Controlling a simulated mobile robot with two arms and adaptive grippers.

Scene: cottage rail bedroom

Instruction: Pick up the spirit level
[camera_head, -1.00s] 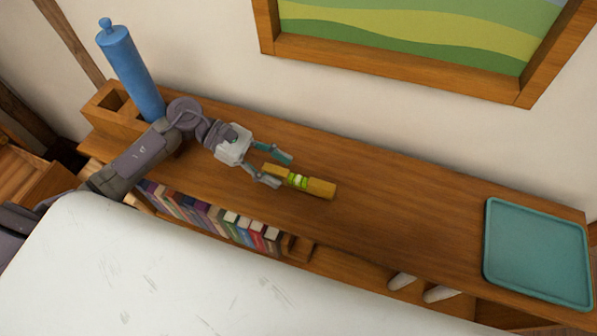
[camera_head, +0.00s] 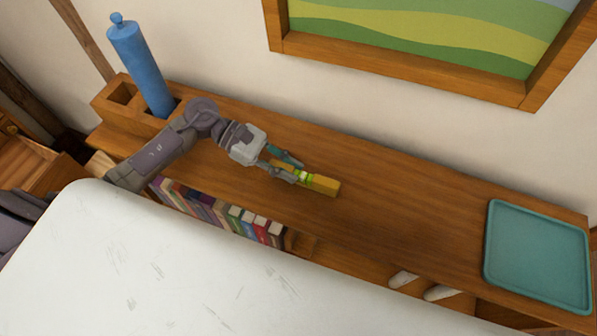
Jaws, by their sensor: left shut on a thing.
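The spirit level (camera_head: 322,184) is a short yellow bar with a bright green vial section near its middle. It lies on or just above the wooden shelf top (camera_head: 400,215); I cannot tell if it is lifted. My left gripper (camera_head: 293,172) reaches in from the left and is shut on the level, its fingers on either side of the bar near the vial. The fingers hide part of the level's left half. My right gripper is not in view.
A teal tray (camera_head: 538,304) lies at the right end of the shelf. A blue cylinder (camera_head: 143,70) stands in a wooden holder (camera_head: 103,103) at the left end. Books (camera_head: 218,214) fill a shelf below. A white surface (camera_head: 150,270) lies in front. The shelf's middle right is clear.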

